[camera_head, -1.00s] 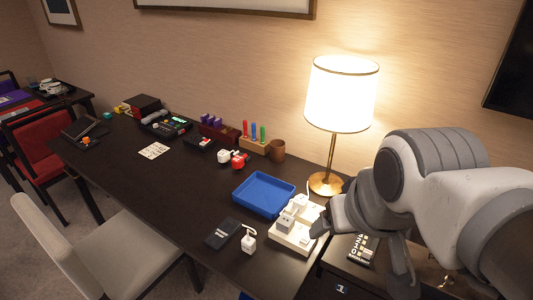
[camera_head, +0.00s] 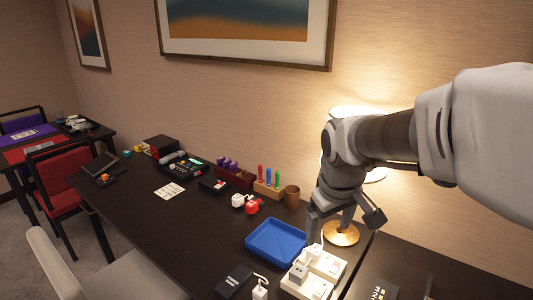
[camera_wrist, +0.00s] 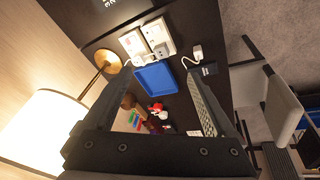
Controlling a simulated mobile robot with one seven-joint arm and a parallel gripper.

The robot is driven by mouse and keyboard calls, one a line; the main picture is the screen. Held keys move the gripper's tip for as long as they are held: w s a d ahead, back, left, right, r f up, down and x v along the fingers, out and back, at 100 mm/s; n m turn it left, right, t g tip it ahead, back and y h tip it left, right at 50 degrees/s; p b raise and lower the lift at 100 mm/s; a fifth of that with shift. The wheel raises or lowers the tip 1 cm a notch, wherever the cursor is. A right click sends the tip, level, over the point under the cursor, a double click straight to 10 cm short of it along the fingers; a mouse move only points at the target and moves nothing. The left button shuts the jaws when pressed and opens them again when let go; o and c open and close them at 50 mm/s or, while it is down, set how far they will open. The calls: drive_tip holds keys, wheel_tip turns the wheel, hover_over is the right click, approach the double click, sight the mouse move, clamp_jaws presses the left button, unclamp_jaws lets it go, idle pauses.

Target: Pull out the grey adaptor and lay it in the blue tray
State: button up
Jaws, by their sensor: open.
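The blue tray (camera_head: 276,243) lies empty on the dark desk, and it also shows in the wrist view (camera_wrist: 157,77). To its right is a pale socket board (camera_head: 323,265) with several small plugs in it. A greyish block-shaped adaptor (camera_head: 298,272) sits upright on the board's left part, and a whiter plug (camera_head: 315,250) stands behind it. The wrist view shows the board (camera_wrist: 156,33) beyond the tray, but the plugs' shades are hard to tell apart there. My gripper (camera_head: 345,225) is open and empty, above and behind the board, in front of the lamp.
The lamp (camera_head: 341,234) stands close behind my gripper. A black box with a corded white plug (camera_head: 260,292) lies front-left of the board. Red and white plugs (camera_head: 252,206), a peg rack (camera_head: 268,190) and a brown cup (camera_head: 292,195) stand behind the tray.

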drive_tip(key=w+f+n+g, duration=0.2)
drive_tip(key=w+f+n, duration=0.1)
drive_tip(key=w+f, duration=0.7)
drive_tip(key=n+g+p, duration=0.1)
drive_tip(key=n, duration=0.2)
hover_over(299, 270)
drive_tip(key=shift+y, duration=0.3)
wheel_tip(299, 270, down, 13)
drive_tip(key=shift+f, duration=0.5)
wheel_tip(299, 270, down, 9)
drive_tip(key=b, duration=0.5)
drive_tip(key=shift+b, duration=0.3)
